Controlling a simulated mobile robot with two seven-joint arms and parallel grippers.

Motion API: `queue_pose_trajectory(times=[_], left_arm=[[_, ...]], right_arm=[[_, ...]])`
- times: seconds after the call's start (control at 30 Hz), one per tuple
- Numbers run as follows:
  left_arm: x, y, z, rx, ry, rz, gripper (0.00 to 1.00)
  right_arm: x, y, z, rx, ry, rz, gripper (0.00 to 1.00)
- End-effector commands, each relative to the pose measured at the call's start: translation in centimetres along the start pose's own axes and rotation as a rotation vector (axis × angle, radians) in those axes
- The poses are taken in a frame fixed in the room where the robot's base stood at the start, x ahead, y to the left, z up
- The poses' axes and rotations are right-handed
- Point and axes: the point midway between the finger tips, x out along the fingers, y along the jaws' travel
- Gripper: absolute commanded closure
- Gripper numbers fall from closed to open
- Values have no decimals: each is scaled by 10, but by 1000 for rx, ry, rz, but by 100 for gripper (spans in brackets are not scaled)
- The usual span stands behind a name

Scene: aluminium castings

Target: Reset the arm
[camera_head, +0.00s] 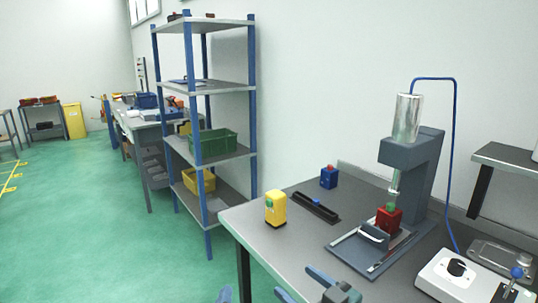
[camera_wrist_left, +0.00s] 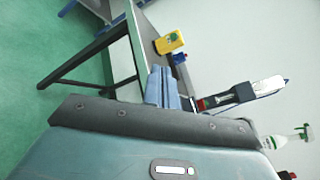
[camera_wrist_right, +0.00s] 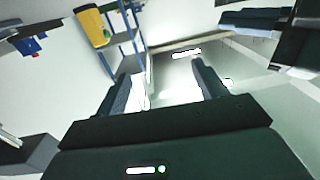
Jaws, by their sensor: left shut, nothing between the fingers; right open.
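My left gripper (camera_head: 225,295) shows only as a small fingertip part at the bottom edge of the head view, left of the workbench. In the left wrist view its two blue-grey fingers (camera_wrist_left: 162,72) lie together with nothing between them. My right gripper (camera_head: 292,279) is at the bottom of the head view, by the front edge of the bench, with its fingers apart and pointing left. In the right wrist view its two dark fingers (camera_wrist_right: 161,70) are spread and empty. Most of both arms is out of view.
The workbench (camera_head: 262,222) carries a yellow box (camera_head: 275,208), a black strip (camera_head: 315,207), a blue part (camera_head: 328,177), a press (camera_head: 418,165) with a red part (camera_head: 388,218), and a control box (camera_head: 448,278). A shelf (camera_head: 251,110) stands behind; green floor is clear at left.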

Motion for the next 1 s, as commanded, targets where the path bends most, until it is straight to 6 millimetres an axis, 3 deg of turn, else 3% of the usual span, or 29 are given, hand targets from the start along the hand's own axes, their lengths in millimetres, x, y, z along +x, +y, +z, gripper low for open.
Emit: queue_pose_trajectory(times=[0.07,0.37,0.47,0.6,0.7,0.83,1.0], left_arm=[[-3,7,-4,-43,16,15,100],[-56,81,-55,-802,169,245,100],[-84,108,-71,-1132,179,361,100],[-131,142,-89,-1638,122,542,100],[-157,158,-94,-1918,52,632,100],[-176,169,-96,-2125,-17,693,100],[-180,172,-97,-2187,-39,708,100]], right_arm=[[-3,-3,7,9,-11,5,29],[-54,-30,84,87,-170,118,29],[-84,-41,116,116,-253,179,29],[-137,-55,161,149,-400,282,29],[-171,-63,184,160,-492,341,29],[-198,-69,199,162,-564,383,29],[-205,-70,203,161,-583,395,29]])
